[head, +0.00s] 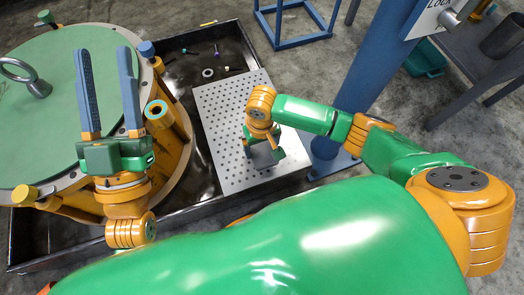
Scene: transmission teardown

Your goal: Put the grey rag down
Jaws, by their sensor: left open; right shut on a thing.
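My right gripper (264,152) points down over the perforated metal plate (215,105), near its right-hand part. It is shut on the grey rag, which is mostly hidden below the gripper and hard to tell from the grey plate. I cannot tell whether the rag touches the plate. My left gripper (104,55) is open and empty, its two blue fingers spread above the round green-topped housing (45,120).
The perforated plate lies across a dark tray (236,40), where several small bolts and a ring (208,73) lie behind it. A blue post (370,70) stands right of the plate. A blue frame (292,40) is on the floor behind. Much of the plate is bare.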

